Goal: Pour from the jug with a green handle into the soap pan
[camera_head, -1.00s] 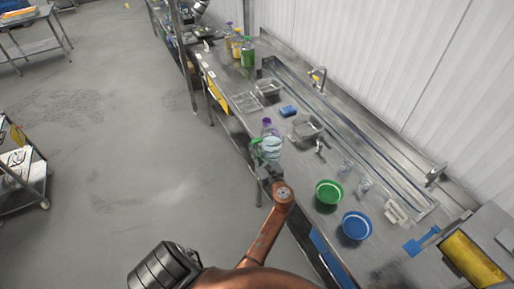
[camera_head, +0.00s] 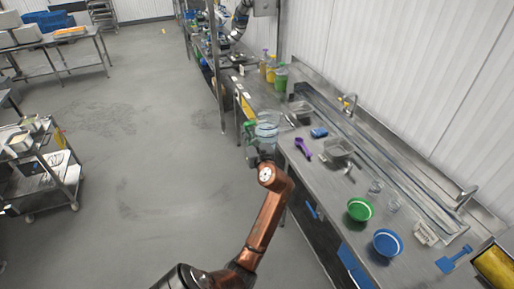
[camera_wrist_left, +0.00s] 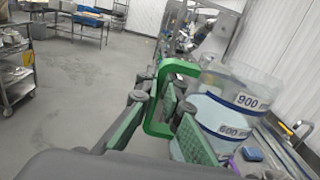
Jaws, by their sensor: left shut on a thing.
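The clear jug (camera_head: 267,128) with the green handle (camera_head: 249,132) is in my left gripper (camera_head: 254,152), out in front of the counter's front edge. In the left wrist view the jug (camera_wrist_left: 222,105) shows marks 900 and 600 and looks slightly tilted in the picture. The fingers of my left gripper (camera_wrist_left: 158,115) are shut on its green handle (camera_wrist_left: 180,68). One metal pan (camera_head: 338,147) sits on the counter to the right of the jug, and another metal pan (camera_head: 301,108) stands farther back. I cannot tell which is the soap pan. My right gripper is not in view.
A purple scoop (camera_head: 302,149) and a blue sponge (camera_head: 319,132) lie near the pans. A green bowl (camera_head: 360,210), a blue bowl (camera_head: 388,243) and clear glasses (camera_head: 376,186) stand nearer. Bottles (camera_head: 281,78) stand at the back.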

